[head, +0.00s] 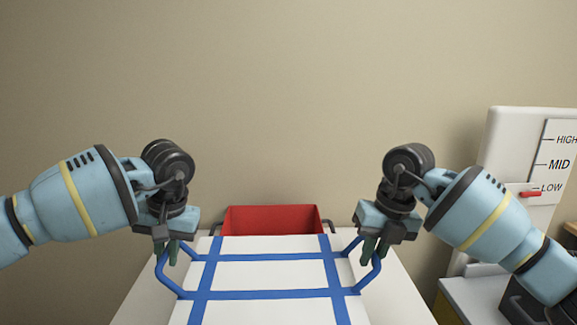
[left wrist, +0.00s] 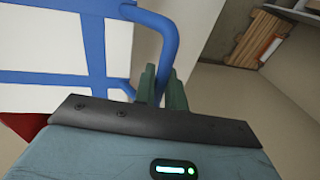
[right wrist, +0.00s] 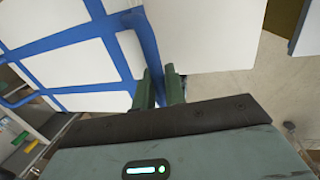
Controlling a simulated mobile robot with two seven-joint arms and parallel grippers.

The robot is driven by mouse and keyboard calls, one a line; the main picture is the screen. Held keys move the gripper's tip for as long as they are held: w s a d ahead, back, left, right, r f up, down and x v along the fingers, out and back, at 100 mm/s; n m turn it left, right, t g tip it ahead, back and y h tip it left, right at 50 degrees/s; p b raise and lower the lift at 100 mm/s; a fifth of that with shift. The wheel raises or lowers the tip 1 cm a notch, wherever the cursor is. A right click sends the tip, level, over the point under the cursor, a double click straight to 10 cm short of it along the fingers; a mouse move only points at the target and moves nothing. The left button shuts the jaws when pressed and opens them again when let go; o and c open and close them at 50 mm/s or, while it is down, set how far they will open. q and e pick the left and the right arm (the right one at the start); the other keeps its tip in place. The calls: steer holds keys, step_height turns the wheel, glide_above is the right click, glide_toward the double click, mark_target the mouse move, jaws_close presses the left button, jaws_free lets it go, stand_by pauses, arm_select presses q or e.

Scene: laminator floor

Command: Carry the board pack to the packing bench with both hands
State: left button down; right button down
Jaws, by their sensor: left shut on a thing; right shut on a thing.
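The board pack (head: 265,272) is a white slab with blue straps and a blue loop handle on each side. It lies in front of me in the head view, over or on a white surface; I cannot tell whether it touches. My left gripper (head: 172,252) is shut on the left blue handle (head: 160,270), also seen in the left wrist view (left wrist: 165,50). My right gripper (head: 373,250) is shut on the right blue handle (head: 375,272), also seen in the right wrist view (right wrist: 147,50). The pack looks about level. Its near edge is cut off by the frame.
A red bin (head: 270,220) stands just beyond the pack. A white surface (head: 398,295) shows on both sides of the pack. At the right is a white machine (head: 505,150) with a HIGH, MID, LOW scale and a red lever. A beige wall is behind.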

arm_select(q)
steer(key=shift+w+r, duration=0.3)
steer(key=shift+r, duration=0.05)
arm_select(e)
steer(key=shift+w+r, duration=0.3)
steer(key=shift+r, duration=0.05)
